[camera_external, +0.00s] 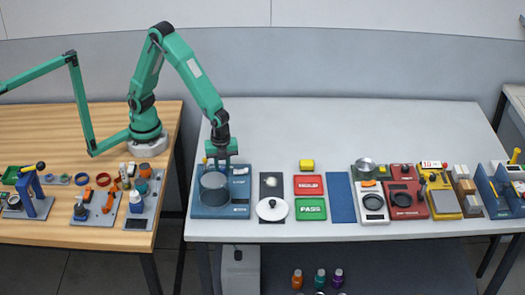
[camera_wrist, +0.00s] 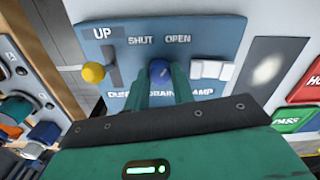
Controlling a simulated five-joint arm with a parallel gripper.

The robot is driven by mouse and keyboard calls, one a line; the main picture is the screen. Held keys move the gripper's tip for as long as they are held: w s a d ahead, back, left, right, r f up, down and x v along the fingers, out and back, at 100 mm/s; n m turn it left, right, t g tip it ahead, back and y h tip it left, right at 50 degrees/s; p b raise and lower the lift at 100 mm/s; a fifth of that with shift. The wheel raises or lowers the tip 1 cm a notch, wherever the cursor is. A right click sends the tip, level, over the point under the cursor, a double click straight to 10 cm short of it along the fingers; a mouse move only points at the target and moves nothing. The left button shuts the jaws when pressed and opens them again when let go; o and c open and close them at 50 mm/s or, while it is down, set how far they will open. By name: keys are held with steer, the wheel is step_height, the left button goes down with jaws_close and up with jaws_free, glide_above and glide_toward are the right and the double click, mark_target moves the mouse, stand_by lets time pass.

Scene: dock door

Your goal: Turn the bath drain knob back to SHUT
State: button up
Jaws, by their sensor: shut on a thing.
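The blue bath panel (camera_wrist: 215,40) fills the upper middle of the wrist view, with SHUT and OPEN printed side by side near its far edge. The dark blue drain knob (camera_wrist: 159,69) stands below those words, above the DRAIN label. My gripper (camera_wrist: 162,82) is shut on the knob, one green finger on each side. Which word the knob points at is hidden. In the external view my gripper (camera_external: 221,161) reaches down to the rear of the blue bath unit (camera_external: 240,196), behind its round grey bath (camera_external: 214,187). The knob itself is hidden there.
A yellow-tipped lever (camera_wrist: 93,73) by the UP label stands left of the knob, and white LAMP switches (camera_wrist: 213,70) sit right. A dark mat with a white disc (camera_external: 271,209) lies right of the unit. The wooden table (camera_external: 60,120) is left.

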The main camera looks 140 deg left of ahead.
steer(key=n, duration=0.8)
steer(key=shift+r, duration=0.1)
steer(key=n, duration=0.3)
steer(key=shift+n, duration=0.3)
steer(key=n, duration=0.4)
steer(key=o, duration=0.7)
steer(key=shift+r, duration=3.9)
